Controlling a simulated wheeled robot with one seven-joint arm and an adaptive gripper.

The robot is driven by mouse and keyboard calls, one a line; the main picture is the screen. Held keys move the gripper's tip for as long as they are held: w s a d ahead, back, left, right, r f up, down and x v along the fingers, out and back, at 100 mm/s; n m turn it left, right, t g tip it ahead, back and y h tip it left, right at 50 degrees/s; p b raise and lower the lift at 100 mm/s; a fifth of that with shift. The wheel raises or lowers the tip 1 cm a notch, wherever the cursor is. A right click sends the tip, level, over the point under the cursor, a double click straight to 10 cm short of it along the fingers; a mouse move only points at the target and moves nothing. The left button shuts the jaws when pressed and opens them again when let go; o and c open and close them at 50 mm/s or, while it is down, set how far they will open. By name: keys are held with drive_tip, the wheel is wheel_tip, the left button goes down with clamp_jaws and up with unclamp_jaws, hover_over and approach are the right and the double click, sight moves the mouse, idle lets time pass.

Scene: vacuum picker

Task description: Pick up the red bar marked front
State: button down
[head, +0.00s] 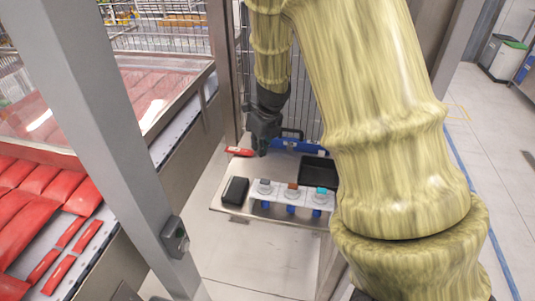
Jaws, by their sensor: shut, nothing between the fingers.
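A small red bar (239,151) lies at the back left of the pale shelf (232,213), beside a metal post. Any marking on it is too small to read. My gripper (262,152) is shut and empty, pointing down over the back of the shelf, just right of the red bar. I cannot tell its exact height above the shelf. Several narrow red bars (71,232) also lie in the bin at the lower left; no marking is legible on them.
A black block (235,190), a white stand (287,193) with several coloured-topped fittings, a black tray (316,169) and a blue item (288,145) crowd the shelf. A grey post (105,130) stands at left. My arm hides the shelf's right side.

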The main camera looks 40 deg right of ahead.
sight(251, 158)
drive_tip(key=shift+h, duration=0.3)
drive_tip(key=x, duration=0.3)
drive_tip(key=d+p+x, duration=0.1)
drive_tip(key=x, duration=0.2)
drive_tip(key=d+p+x, duration=0.1)
drive_tip(key=x, duration=0.2)
drive_tip(key=shift+s+d+f, duration=0.1)
drive_tip(key=shift+s+f, duration=0.1)
drive_tip(key=shift+s, duration=0.05)
drive_tip(key=shift+w+d+p, duration=0.1)
drive_tip(key=shift+w+p, duration=0.75)
drive_tip(key=shift+p, duration=0.05)
drive_tip(key=shift+w+p, duration=0.5)
drive_tip(key=shift+w, duration=0.5)
drive_tip(key=shift+w+f, duration=0.15)
drive_tip(key=shift+w, duration=0.05)
drive_tip(key=shift+w, duration=0.5)
drive_tip(key=shift+w+b, duration=0.4)
drive_tip(key=shift+w, duration=0.15)
